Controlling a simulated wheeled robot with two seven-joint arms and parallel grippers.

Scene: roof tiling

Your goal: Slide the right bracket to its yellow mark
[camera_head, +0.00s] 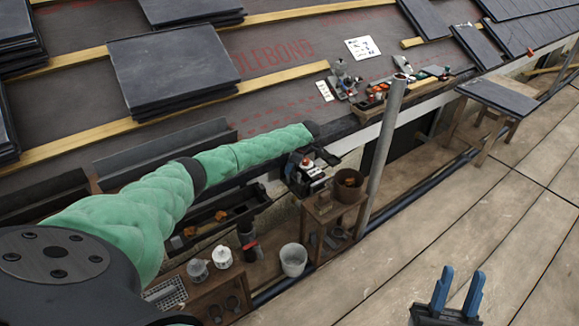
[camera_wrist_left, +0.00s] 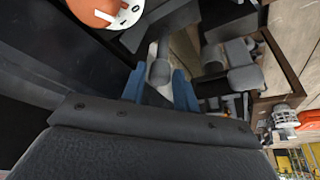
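My left arm reaches in its green sleeve across the eave in the head view, and its gripper is not clearly visible there. In the left wrist view my left gripper (camera_wrist_left: 160,82) has its two blue fingers apart. A grey rounded piece (camera_wrist_left: 160,70) shows between and beyond the fingertips; I cannot tell whether they touch it. My right gripper (camera_head: 456,292) is open and empty, low at the right over the deck. I cannot make out the right bracket or its yellow mark for certain in either view.
A grey upright pole (camera_head: 385,145), a brown pot (camera_head: 349,186) and a white bucket (camera_head: 293,260) are nearby. Slate stacks (camera_head: 172,68) lie on the roof. The plank deck (camera_head: 460,215) is mostly clear.

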